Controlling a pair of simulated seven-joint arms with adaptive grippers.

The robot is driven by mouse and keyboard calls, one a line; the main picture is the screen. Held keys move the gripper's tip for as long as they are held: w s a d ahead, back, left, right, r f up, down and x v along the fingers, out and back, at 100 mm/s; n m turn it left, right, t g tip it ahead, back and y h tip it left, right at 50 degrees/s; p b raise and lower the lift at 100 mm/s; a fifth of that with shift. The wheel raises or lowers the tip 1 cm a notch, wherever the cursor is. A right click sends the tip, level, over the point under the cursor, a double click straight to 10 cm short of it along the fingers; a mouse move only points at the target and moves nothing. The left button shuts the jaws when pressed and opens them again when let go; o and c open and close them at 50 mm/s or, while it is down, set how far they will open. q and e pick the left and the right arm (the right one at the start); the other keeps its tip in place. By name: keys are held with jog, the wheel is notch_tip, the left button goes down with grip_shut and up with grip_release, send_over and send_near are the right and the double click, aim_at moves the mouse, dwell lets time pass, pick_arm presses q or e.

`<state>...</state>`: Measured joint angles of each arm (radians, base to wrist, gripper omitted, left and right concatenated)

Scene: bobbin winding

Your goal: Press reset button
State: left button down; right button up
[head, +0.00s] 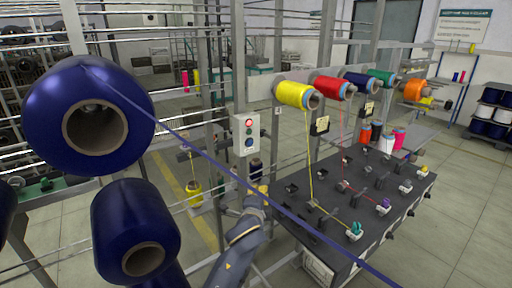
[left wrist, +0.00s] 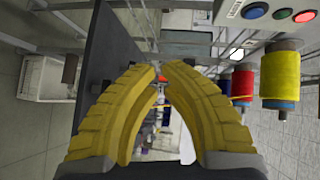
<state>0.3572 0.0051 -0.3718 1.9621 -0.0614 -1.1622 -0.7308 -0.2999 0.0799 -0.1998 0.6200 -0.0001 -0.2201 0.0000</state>
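A pale button box (head: 240,135) is mounted on a grey post in the head view. It carries a red button (head: 249,123) on top, a small greenish one in the middle and a blue button (head: 249,142) at the bottom. Its labels are too small to read. In the left wrist view the blue button (left wrist: 256,11), green button (left wrist: 284,12) and red button (left wrist: 304,16) show at the top right. My left gripper (head: 260,188) is below the box, apart from it. In its wrist view the yellow fingers (left wrist: 160,70) nearly meet at the tips, with nothing held. My right gripper is out of view.
Large navy spools (head: 95,172) stand close at the left, and a blue band of thread crosses diagonally past the box and my arm. A black winding table (head: 310,225) lies to the right, below a row of coloured spools (head: 296,94). Metal rails and posts surround the box.

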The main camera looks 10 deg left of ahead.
pick_arm(q)
notch_tip(320, 180, up, 12)
jog(key=s+m+t, duration=0.1)
jog(key=s+t, duration=0.1)
jog(key=shift+s+a+r, duration=0.15)
jog(key=shift+s, duration=0.25)
send_near(250, 143)
jog(key=w+d, duration=0.5)
jog(key=shift+w+a, duration=0.65)
jog(key=shift+w, duration=0.15)
jog(key=shift+w+a, duration=0.6)
jog(key=shift+w, duration=0.2)
